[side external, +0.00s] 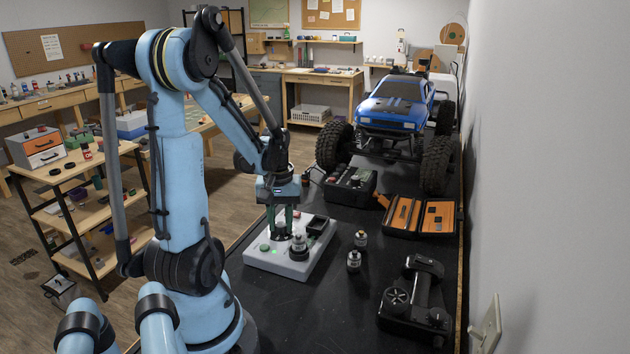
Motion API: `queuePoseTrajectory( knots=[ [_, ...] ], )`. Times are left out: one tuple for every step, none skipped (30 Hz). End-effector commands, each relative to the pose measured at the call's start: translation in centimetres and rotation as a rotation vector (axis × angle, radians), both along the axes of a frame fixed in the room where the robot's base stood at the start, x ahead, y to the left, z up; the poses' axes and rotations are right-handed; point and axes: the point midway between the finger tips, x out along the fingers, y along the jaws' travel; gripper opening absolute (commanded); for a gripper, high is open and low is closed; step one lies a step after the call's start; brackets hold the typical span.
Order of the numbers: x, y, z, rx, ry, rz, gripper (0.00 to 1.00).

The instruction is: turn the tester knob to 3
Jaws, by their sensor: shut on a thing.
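The tester appears to be the pale grey box (262,262) on the black bench top, with a green button and a small lit green light on its top. My gripper (283,234) points straight down over the box, its green fingers shut on a small dark part there, which looks like the tester knob. The fingers hide most of that knob, and its pointer and any numbers are too small to read. A dark and silver cylinder (299,247) stands on the box just right of the fingers. A black recess (319,226) lies at the box's right rear.
Two small cylinders (354,261) stand right of the box. A black handheld controller (414,300) lies at front right. Behind are a black box with knobs (350,187), an open orange-lined case (421,218) and a blue crawler (395,105). A wall bounds the right.

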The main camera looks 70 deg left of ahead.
Motion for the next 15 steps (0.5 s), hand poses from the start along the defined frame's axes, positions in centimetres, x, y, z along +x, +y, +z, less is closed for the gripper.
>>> queuePoseTrajectory(
  knots=[
    [0.01,-0.01,0.01,0.0,0.0,-0.044,0.0],
    [0.01,-0.01,0.01,0.0,0.0,-0.072,0.0],
    [0.01,-0.01,0.01,0.0,0.0,-0.11,0.0],
    [0.01,-0.01,0.01,0.0,0.0,-0.138,0.0],
    [0.01,-0.01,0.01,0.0,0.0,-0.166,0.0],
    [0.01,-0.01,0.01,0.0,0.0,-0.203,0.0],
    [0.01,-0.01,0.01,0.0,0.0,-0.23,0.0],
    [0.01,-0.01,0.01,0.0,0.0,-0.256,0.0],
    [0.01,-0.01,0.01,0.0,0.0,-0.291,0.0],
    [0.01,-0.01,0.01,0.0,0.0,-0.315,0.0],
    [0.01,-0.01,0.01,0.0,0.0,-0.339,0.0],
    [0.01,-0.01,0.01,0.0,0.0,-0.37,0.0],
    [0.01,-0.01,0.01,0.0,0.0,-0.392,0.0],
    [0.01,-0.01,0.01,0.0,0.0,-0.414,0.0],
    [0.01,-0.01,0.01,0.0,0.0,-0.44,0.0]
  ],
)
